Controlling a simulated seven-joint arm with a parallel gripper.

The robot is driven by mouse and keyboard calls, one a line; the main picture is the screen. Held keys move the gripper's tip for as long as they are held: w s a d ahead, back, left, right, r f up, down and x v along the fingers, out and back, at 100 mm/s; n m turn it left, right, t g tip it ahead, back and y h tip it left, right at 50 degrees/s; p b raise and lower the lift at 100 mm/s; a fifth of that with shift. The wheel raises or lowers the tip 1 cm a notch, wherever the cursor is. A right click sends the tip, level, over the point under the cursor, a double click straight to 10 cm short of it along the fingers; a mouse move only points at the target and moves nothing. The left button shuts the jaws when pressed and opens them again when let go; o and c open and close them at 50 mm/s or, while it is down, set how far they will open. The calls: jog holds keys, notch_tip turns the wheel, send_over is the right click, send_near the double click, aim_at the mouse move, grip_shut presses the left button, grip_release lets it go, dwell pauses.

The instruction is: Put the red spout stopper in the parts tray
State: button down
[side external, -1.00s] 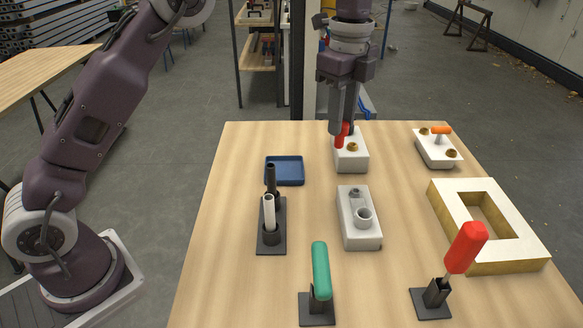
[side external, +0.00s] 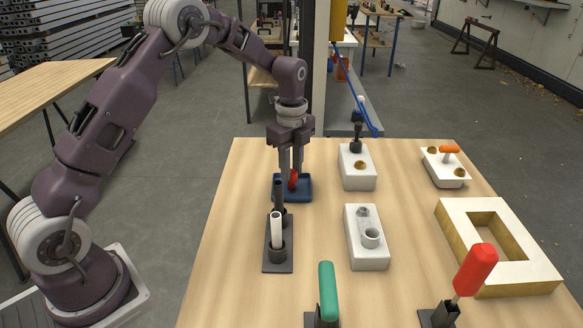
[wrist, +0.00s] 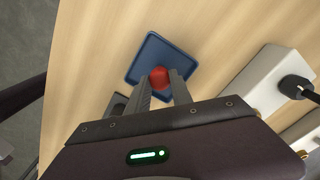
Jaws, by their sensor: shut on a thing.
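The red spout stopper (side external: 293,181) is held between the fingertips of my gripper (side external: 291,170). The blue parts tray (side external: 305,193) is under it on the table, in the side view. In the wrist view the stopper (wrist: 159,77) is between the two fingers (wrist: 160,86), and the tray (wrist: 151,47) shows below and around it. The stopper is over the tray's inside; I cannot tell whether it touches the tray floor. No other object is visible in the tray. The fingers hide part of the stopper.
A black stand with black and white upright pieces (side external: 276,232) is just in front of the tray. A white block with a black spout (side external: 357,167) is to the right.

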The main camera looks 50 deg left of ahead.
jog(key=shift+f, duration=0.15)
jog(key=c, duration=1.1)
grip_release()
jog(key=shift+c, duration=0.2)
